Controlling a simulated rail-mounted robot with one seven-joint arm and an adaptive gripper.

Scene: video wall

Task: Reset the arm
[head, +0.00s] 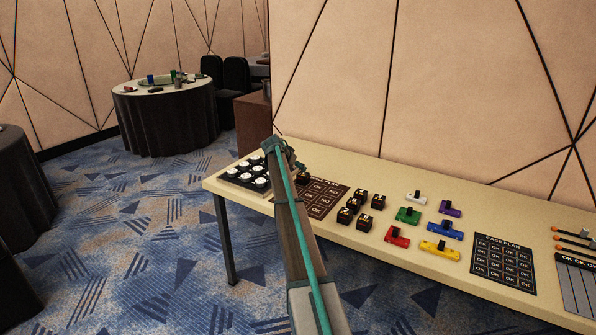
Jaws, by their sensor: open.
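My arm reaches up from the bottom middle of the head view over the left part of a long pale table (345,224). My gripper (295,163) is a small dark shape at the arm's far end, partly hidden behind the arm. It is open, and I see nothing held in it. It is above the table, near a dark tray of white round pieces (247,174) and a brown plan board (322,196) marked OK and NO. A small black block (303,178) sits just below it; whether they touch I cannot tell.
Several black blocks (352,204) and coloured pieces, including a green one (408,215), lie mid-table. A case plan board (503,262) and a grey slotted panel (580,284) lie at right. A panelled wall stands behind. A round draped table (165,118) is far left.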

